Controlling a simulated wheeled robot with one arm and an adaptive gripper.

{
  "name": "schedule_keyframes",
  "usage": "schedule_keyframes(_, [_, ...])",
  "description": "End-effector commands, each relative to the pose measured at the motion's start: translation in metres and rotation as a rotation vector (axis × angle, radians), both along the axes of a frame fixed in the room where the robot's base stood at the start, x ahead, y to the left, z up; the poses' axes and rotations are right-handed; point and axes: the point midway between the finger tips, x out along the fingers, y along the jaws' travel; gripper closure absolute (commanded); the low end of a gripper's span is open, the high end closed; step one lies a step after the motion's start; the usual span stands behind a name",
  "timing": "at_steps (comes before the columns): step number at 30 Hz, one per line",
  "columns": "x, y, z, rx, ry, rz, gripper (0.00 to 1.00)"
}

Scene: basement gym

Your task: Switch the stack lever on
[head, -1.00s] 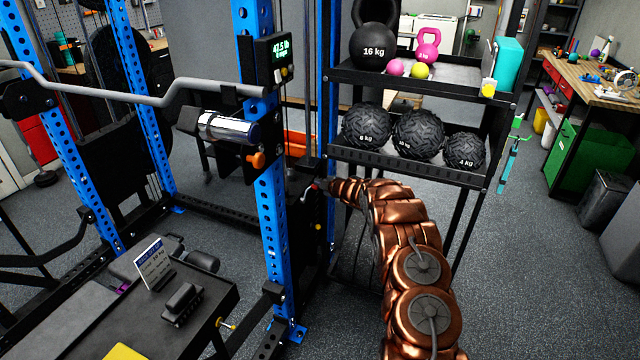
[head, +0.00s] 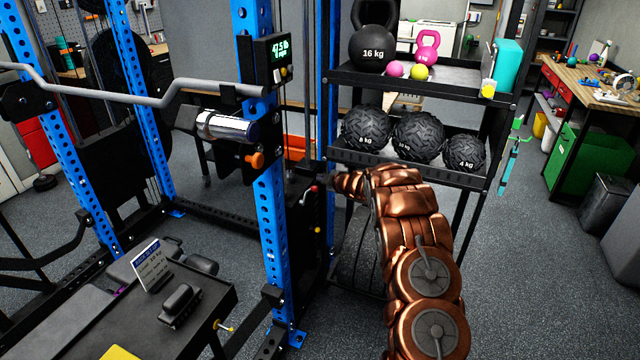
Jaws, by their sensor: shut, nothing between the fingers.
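The stack lever (head: 314,188) shows as a small red-tipped part on the dark weight stack housing, just behind the blue front upright of the rack. My gripper (head: 328,180), at the end of my copper-coloured arm, is small and dark in the head view. It is shut and empty, just right of the red tip, with a narrow gap seeming to lie between them. The fingertips are too small to see clearly. I cannot tell from this view whether the lever is on or off.
The blue upright (head: 270,220) stands left of the lever. A shelf rack with medicine balls (head: 418,135) and kettlebells stands behind and right of my arm. A bench (head: 100,325) with a small sign is at front left.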

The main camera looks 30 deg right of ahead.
Motion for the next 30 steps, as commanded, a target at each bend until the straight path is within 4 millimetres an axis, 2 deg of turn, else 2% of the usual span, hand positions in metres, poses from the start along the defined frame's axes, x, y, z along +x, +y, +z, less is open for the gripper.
schedule_keyframes(18, [-0.051,-0.019,0.037,-0.001,-0.001,-0.001,1.0])
schedule_keyframes(30, [-0.06,-0.021,0.043,0.001,0.0,0.0,1.0])
